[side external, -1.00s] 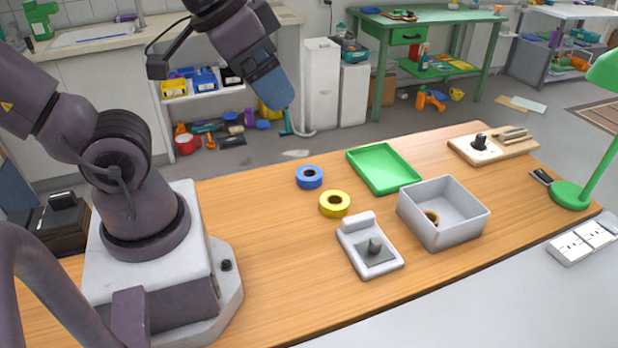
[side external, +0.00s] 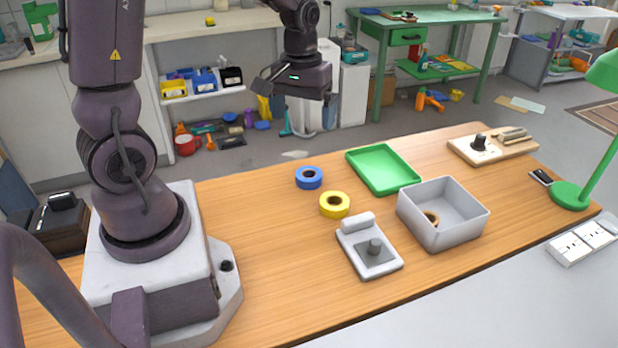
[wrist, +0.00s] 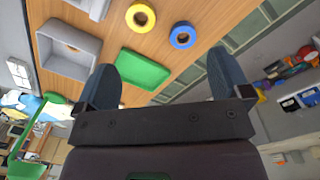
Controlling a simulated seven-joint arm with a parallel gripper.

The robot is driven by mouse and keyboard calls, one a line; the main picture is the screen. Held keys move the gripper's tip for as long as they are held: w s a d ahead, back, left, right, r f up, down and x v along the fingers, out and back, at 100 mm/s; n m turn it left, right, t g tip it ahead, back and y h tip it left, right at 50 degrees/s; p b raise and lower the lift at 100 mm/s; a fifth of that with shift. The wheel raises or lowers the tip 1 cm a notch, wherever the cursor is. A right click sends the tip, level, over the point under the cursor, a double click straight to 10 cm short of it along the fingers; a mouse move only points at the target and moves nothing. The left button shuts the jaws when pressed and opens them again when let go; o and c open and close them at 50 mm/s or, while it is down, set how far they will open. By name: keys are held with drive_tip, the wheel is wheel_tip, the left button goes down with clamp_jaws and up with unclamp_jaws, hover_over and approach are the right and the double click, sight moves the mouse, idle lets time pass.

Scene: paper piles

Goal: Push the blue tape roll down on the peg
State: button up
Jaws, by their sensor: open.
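The blue tape roll (side external: 309,177) lies flat on the table left of the green tray; it also shows in the wrist view (wrist: 182,36). That base shows partly at the top edge of the wrist view (wrist: 92,8). My gripper (wrist: 177,80) is open, with nothing between its two blue fingers. In the side view my gripper (side external: 295,82) is raised behind the table, well above and apart from the roll; its fingers are mostly hidden there.
A yellow tape roll (side external: 334,204) lies between the blue roll and the peg base. A black knob (side external: 479,143) sits on a board at far right. The table's left middle is clear.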

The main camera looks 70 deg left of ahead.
drive_tip(key=w+a+f+n, duration=0.3)
drive_tip(key=a+f+n, duration=0.35)
drive_tip(key=f, duration=0.25)
drive_tip(key=n, duration=0.4)
hover_over(309, 172)
drive_tip(key=d, duration=0.2)
drive_tip(key=f, duration=0.7)
drive_tip(key=shift+s+a+f, duration=0.1)
drive_tip(key=shift+a+f, duration=0.15)
drive_tip(key=shift+f, duration=0.1)
drive_tip(key=shift+s+a+f, duration=0.1)
drive_tip(key=shift+s+f, duration=0.05)
drive_tip(key=shift+f, duration=2.6)
drive_tip(key=c, duration=1)
